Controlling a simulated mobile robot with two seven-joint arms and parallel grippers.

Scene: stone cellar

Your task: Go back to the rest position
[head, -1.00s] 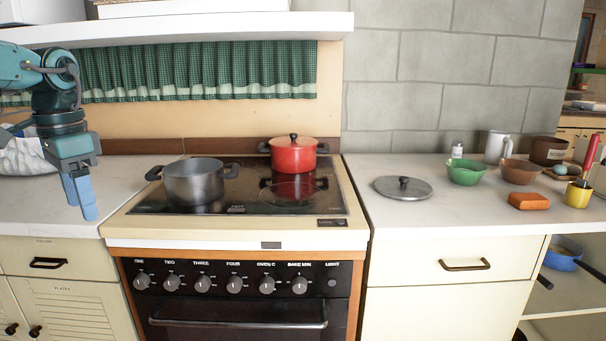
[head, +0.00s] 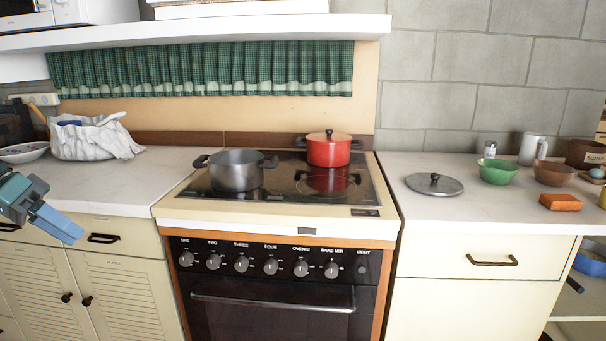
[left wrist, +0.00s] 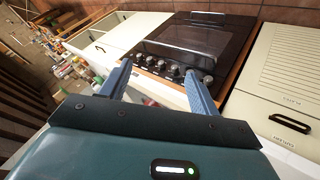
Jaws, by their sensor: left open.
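My left gripper (head: 57,224) is at the left edge of the head view, in front of the left counter and its drawers. Its blue fingers point down and to the right. In the left wrist view the two fingers (left wrist: 157,85) are spread apart with nothing between them, and the stove front shows beyond. My right gripper is in neither view.
A grey pot (head: 236,174) and a lidded red pot (head: 328,150) stand on the stove (head: 290,202). A lid (head: 434,185), bowls, a mug and an orange block (head: 560,202) are on the right counter. A white cloth bundle (head: 95,138) sits on the left counter.

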